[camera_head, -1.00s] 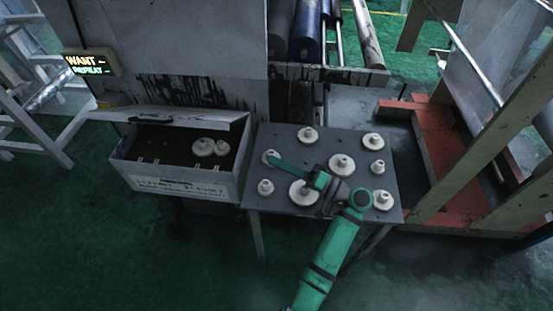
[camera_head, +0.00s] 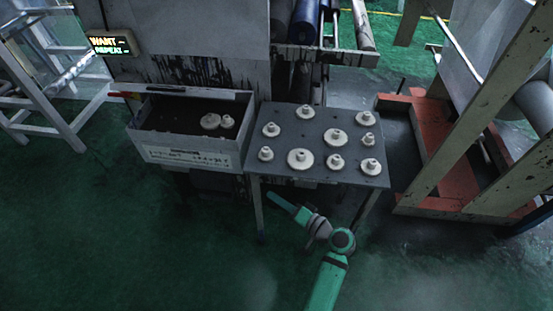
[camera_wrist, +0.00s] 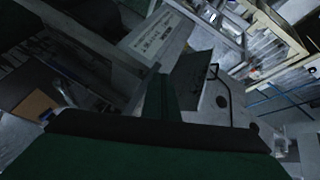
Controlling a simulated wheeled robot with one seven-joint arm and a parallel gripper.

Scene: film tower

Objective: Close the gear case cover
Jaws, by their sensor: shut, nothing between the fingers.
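The gear case (camera_head: 195,158) is a grey open-topped box with a white label, left of the table. Two pale gears (camera_head: 211,121) lie in its dark interior. Its cover (camera_head: 195,94) is open and shows nearly edge-on as a thin light strip along the back. My gripper (camera_head: 270,194) is shut and empty, in front of the table and below its top, to the right of the case and apart from it. In the wrist view my green gripper (camera_wrist: 160,97) points at the labelled case front (camera_wrist: 153,38); a dark panel and a handle show beside it.
The grey table (camera_head: 330,170) carries several white gears (camera_head: 301,158) and adjoins the case's right side. A lit sign (camera_head: 110,46) hangs behind the case. Orange and beige frames (camera_head: 435,150) stand at the right. The green floor in front is clear.

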